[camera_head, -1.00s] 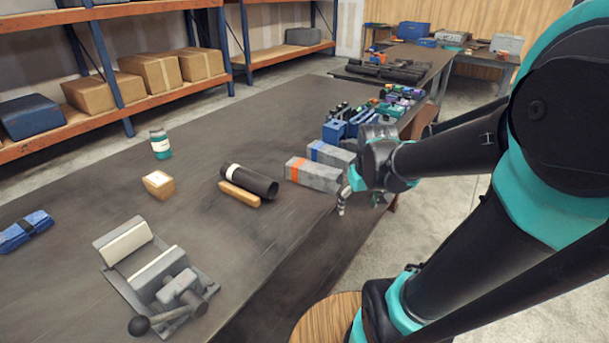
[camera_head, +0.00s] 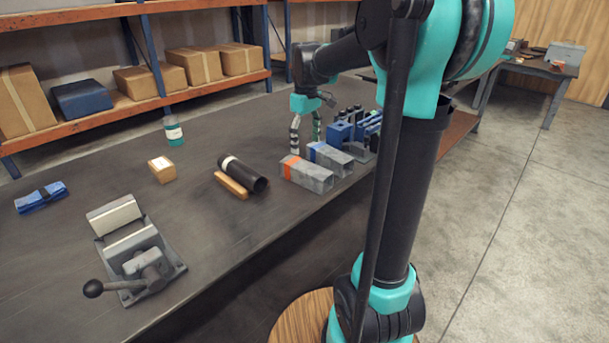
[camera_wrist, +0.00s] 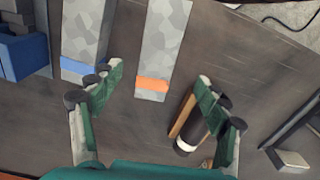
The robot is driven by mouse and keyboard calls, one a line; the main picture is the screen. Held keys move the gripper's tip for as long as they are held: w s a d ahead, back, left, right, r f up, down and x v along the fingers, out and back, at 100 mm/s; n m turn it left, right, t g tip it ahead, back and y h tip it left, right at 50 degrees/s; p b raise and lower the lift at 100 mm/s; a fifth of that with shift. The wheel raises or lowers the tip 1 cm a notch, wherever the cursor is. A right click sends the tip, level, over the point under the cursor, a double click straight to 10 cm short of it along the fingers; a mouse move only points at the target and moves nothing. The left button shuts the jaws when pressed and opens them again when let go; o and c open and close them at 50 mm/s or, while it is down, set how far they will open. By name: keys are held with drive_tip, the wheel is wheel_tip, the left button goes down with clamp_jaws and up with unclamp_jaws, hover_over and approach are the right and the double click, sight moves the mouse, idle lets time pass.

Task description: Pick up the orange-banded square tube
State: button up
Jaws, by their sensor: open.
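The orange-banded square tube (camera_head: 306,174) is a grey, mottled, hollow tube lying on the workbench, with its orange band near its far left end. In the wrist view the orange-banded tube (camera_wrist: 161,55) lies between my finger lines, its banded end just ahead of the opening. My gripper (camera_head: 305,143) points down at the far side of the tubes, with its fingers apart. In the wrist view my gripper (camera_wrist: 160,95) is open and empty. A similar blue-banded tube (camera_head: 333,158) lies parallel, just right of it, and appears under the left finger in the wrist view.
A black cylinder (camera_head: 250,176) with a white band and a tan bar (camera_head: 231,187) lie left of the tube. Blue blocks (camera_head: 341,133) stand beyond the blue-banded tube. A grey vise (camera_head: 137,255) sits at the front left.

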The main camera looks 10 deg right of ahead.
sight(306, 166)
drive_tip(key=f, duration=1.1)
drive_tip(key=shift+w, duration=0.2)
drive_tip(key=shift+c, duration=0.3)
drive_tip(key=c, duration=1.7)
